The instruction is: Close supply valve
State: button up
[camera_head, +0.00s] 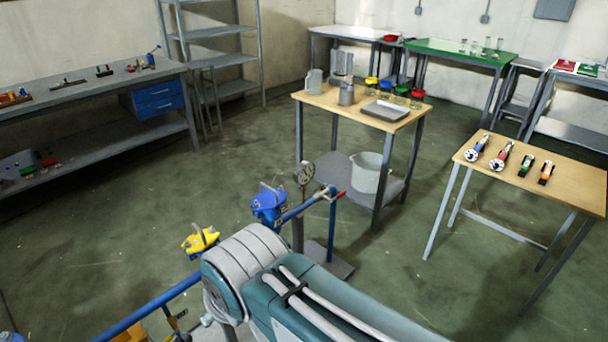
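A blue pipe (150,305) runs from the lower left up toward the middle, partly hidden behind my arm. A blue valve-like fitting (268,205) and a yellow one (201,241) stand along it. A small red piece (340,194) is at the pipe's far right end, by a blue upright. A round gauge (303,173) stands behind the pipe. No label shows which fitting is the supply valve, and I cannot tell whether either is open or closed. My teal and grey arm fills the bottom middle. I cannot make out my gripper.
A wooden table (318,98) with jars and a tray stands beyond the pipe, a bucket (369,172) on its lower shelf. Another wooden table (570,185) with several tools is at right. A grey workbench (85,92) is at left. The floor between is clear.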

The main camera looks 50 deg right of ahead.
aim_at(343, 193)
jog(key=i+l+z, duration=0.15)
jog(key=l, duration=0.25)
jog(key=l+z, duration=0.2)
jog(key=l, duration=0.25)
jog(key=i+l+z, duration=0.15)
jog(key=l, duration=0.25)
jog(key=i+l+z, duration=0.15)
jog(key=l, duration=0.2)
jog(key=i+l+z, duration=0.2)
jog(key=l, duration=0.15)
jog(key=i+l+z, duration=0.15)
jog(key=l, duration=0.2)
jog(key=i+l+z, duration=0.15)
jog(key=i+l, duration=0.3)
jog(key=l, duration=0.15)
